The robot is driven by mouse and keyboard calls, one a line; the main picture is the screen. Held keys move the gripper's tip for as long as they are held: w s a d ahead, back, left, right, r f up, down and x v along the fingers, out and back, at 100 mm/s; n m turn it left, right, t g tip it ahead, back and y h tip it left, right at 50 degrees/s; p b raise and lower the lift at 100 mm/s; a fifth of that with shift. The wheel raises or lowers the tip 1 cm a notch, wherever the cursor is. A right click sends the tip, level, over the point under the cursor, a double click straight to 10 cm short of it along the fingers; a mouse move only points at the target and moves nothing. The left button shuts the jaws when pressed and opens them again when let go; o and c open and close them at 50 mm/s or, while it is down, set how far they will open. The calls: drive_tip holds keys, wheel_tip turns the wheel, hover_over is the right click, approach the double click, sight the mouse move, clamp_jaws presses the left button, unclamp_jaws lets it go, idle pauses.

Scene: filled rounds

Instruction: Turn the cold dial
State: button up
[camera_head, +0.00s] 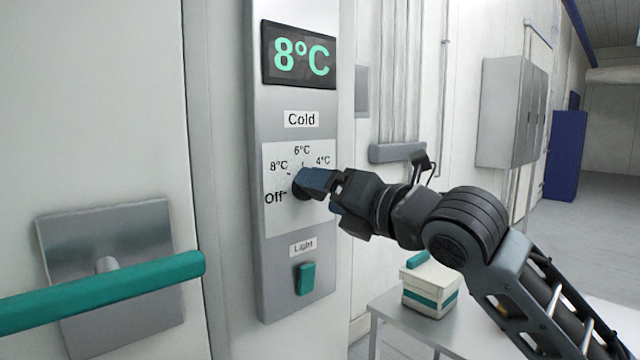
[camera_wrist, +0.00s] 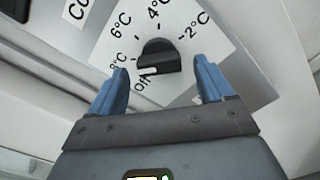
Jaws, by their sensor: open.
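The cold dial (camera_head: 301,187) is a dark round knob on a white scale plate under the "Cold" label. In the wrist view the dial (camera_wrist: 158,57) sits between and just beyond my blue fingertips, with Off, 8°C, 6°C, 4°C and 2°C marked around it. Its pale pointer mark faces the left, near Off and 8°C. My gripper (camera_wrist: 162,78) is open, one finger on each side of the dial, with gaps on both sides. In the head view my gripper (camera_head: 318,183) hides part of the dial. The display (camera_head: 299,56) reads 8°C.
A teal light switch (camera_head: 306,278) is below the dial on the same grey panel (camera_head: 275,300). A teal door handle (camera_head: 100,290) sticks out at the left. A white box with a teal band (camera_head: 430,287) stands on a table (camera_head: 480,325) below my arm.

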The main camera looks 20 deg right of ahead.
drive_tip(key=shift+x, duration=1)
drive_tip(key=c, duration=1)
